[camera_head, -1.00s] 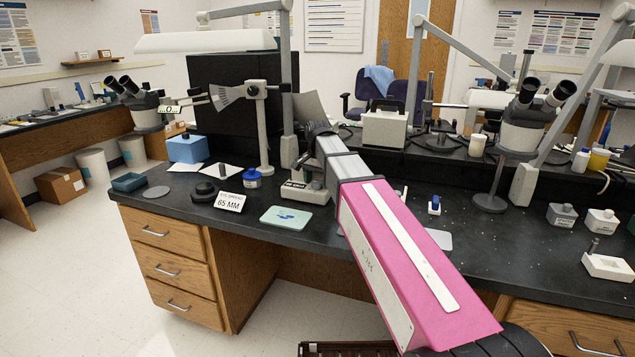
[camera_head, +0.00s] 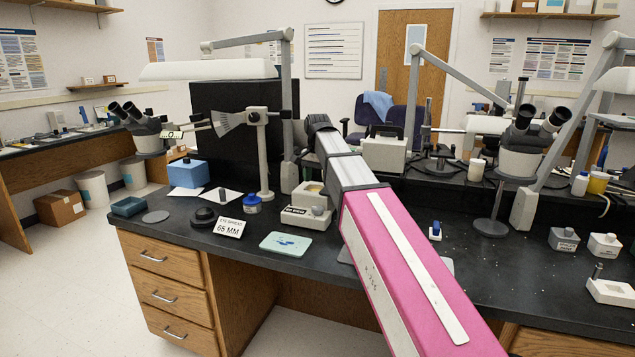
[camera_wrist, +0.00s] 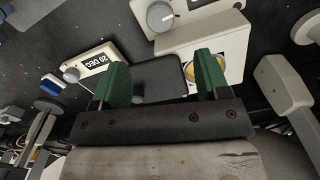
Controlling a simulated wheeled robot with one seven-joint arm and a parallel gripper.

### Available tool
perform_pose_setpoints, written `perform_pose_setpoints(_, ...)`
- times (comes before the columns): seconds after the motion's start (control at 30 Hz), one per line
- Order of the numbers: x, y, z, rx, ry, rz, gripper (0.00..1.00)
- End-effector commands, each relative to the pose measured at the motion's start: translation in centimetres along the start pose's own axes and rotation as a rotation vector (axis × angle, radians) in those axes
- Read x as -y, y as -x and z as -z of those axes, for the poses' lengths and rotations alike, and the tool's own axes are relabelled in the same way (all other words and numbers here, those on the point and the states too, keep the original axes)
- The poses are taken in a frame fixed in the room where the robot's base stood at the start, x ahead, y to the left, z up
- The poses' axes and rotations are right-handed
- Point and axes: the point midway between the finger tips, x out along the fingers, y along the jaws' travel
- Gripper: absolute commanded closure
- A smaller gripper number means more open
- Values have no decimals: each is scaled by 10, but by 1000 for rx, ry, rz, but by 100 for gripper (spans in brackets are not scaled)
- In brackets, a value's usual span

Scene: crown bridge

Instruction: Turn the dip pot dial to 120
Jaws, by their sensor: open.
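My gripper (camera_wrist: 163,70) is open in the wrist view, its two green pads apart with nothing between them. A grey dial (camera_wrist: 160,17) with a white mark sits on a pale unit beyond the pads. This unit seems to be the dip pot (camera_wrist: 232,32), with a round yellow well (camera_wrist: 207,73) partly hidden behind the right pad. The dial looks apart from both pads, and I cannot read its setting. In the head view the likely dip pot (camera_head: 318,219) stands on the bench with a small black label.
A white block (camera_wrist: 97,62) with a "20 DEG" label and small knob lies beside the left pad. A dark plate (camera_wrist: 172,72) lies beyond the pads. A "65 MM" sign (camera_head: 229,228), blue jar (camera_head: 252,204) and green mat (camera_head: 286,243) are on the bench. A lamp post (camera_head: 290,120) stands close.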

Motion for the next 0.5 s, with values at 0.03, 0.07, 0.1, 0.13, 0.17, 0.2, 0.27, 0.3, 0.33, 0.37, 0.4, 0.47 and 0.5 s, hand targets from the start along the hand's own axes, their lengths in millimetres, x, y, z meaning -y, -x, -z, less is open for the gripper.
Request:
perform_pose_setpoints(0.03,0,0,0,0,0,0,31)
perform_pose_setpoints(0.07,0,0,0,0,0,0,31)
perform_pose_setpoints(0.1,0,0,0,0,0,0,31)
perform_pose_setpoints(0.13,0,0,0,0,0,0,38)
perform_pose_setpoints(0.17,0,0,0,0,2,0,46)
perform_pose_setpoints(0.2,0,0,0,0,12,0,46)
perform_pose_setpoints(0.27,0,0,0,0,49,0,46)
perform_pose_setpoints(0.3,0,0,-1,0,89,0,46)
perform_pose_setpoints(0.33,0,1,-1,0,127,0,46)
perform_pose_setpoints(0.37,0,1,-1,0,169,0,46)
perform_pose_setpoints(0.4,0,1,-2,-1,227,0,46)
perform_pose_setpoints(0.47,-1,2,-2,-1,313,0,46)
perform_pose_setpoints(0.5,-1,2,-2,-1,365,0,46)
